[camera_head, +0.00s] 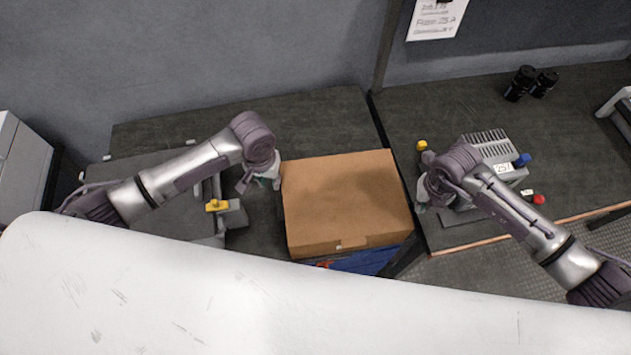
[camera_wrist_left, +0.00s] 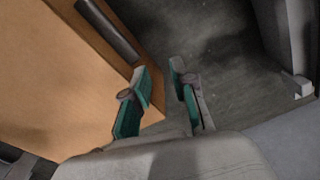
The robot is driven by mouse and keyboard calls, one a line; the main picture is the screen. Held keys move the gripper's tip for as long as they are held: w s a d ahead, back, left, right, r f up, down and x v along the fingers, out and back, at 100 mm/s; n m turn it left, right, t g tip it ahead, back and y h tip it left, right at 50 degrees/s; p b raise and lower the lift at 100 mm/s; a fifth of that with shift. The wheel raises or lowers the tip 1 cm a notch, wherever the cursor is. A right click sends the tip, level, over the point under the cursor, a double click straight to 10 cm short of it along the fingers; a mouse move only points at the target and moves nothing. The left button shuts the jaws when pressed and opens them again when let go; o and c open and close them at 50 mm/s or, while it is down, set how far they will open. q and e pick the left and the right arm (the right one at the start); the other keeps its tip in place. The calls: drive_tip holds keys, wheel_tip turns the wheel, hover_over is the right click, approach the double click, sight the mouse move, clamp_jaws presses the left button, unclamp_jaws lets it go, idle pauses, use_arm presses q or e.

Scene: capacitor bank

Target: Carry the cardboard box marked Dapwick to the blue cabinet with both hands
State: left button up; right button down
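The closed cardboard box (camera_head: 345,200) sits in the middle of the head view; no Dapwick marking is readable. It also fills the left of the left wrist view (camera_wrist_left: 55,75), with a dark slot in its side. My left gripper (camera_head: 268,182) is at the box's left side. In the left wrist view its teal-padded fingers (camera_wrist_left: 160,105) are apart, one overlapping the box edge; I cannot tell whether they touch it. My right gripper (camera_head: 425,192) is close to the box's right side, its fingers mostly hidden by the wrist. I cannot identify a blue cabinet.
A blue object (camera_head: 362,262) shows below the box's front edge. A grey device (camera_head: 490,150) with coloured knobs stands right, near black cylinders (camera_head: 520,83). A yellow-topped part (camera_head: 217,206) lies left. A grey wall runs behind; a large white surface covers the foreground.

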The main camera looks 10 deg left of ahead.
use_arm(q)
drive_tip(key=shift+a, duration=0.1)
use_arm(e)
drive_tip(key=c, duration=1.5)
unclamp_jaws()
drive_tip(key=shift+d, duration=0.1)
drive_tip(key=shift+o, duration=0.2)
use_arm(q)
wheel_tip(320, 180, up, 12)
drive_tip(key=shift+s, duration=0.4)
use_arm(e)
wheel_tip(320, 180, up, 12)
drive_tip(key=shift+s, duration=0.4)
use_arm(q)
drive_tip(key=shift+f, duration=0.1)
use_arm(e)
drive_tip(key=shift+f, duration=0.1)
